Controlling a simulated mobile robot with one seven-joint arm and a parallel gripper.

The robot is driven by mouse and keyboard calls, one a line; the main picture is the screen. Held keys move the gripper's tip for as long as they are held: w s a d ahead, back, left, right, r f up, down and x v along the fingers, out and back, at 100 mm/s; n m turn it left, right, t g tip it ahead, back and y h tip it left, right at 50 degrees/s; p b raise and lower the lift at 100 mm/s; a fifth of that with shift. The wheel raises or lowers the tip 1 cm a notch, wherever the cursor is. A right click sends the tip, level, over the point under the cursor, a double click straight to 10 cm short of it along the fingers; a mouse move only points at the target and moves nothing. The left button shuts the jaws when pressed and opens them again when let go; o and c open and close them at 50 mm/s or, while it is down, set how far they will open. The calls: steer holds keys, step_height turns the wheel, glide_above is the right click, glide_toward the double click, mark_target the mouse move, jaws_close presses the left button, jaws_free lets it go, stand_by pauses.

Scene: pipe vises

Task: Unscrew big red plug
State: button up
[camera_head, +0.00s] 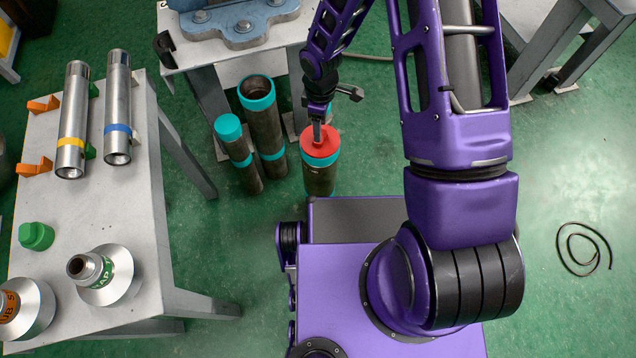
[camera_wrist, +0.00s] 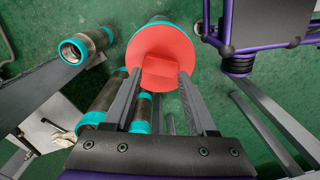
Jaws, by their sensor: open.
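The big red plug (camera_head: 320,143) sits on top of an upright dark pipe (camera_head: 320,180) with a teal band, which stands on the floor beside my base. In the wrist view the red plug (camera_wrist: 165,58) is a red disc with a raised block at its middle. My gripper (camera_head: 318,130) is above the plug, pointing down at it. In the wrist view its two fingers (camera_wrist: 160,85) are apart, with their tips at either side of the plug's raised block. I cannot tell whether the fingers touch the block. The plug's threads are hidden.
Two more teal-banded pipes stand to the left, one open-ended (camera_head: 258,95) and one shorter and capped (camera_head: 230,130). A grey table (camera_head: 60,220) at left holds metal cylinders, a green plug (camera_head: 36,236) and flanged caps. A blue vise (camera_head: 240,20) stands behind. A cable (camera_head: 584,248) lies on open floor at right.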

steer(key=m, duration=0.2)
steer(key=m+b, duration=0.1)
steer(key=m, duration=0.1)
steer(key=m+b, duration=0.1)
steer(key=m, duration=0.1)
steer(key=shift+f, duration=0.25)
steer(key=m, duration=0.4)
steer(key=shift+r, duration=0.25)
steer(key=m, duration=0.9)
steer(key=shift+f, duration=0.1)
steer(key=shift+f, duration=1.05)
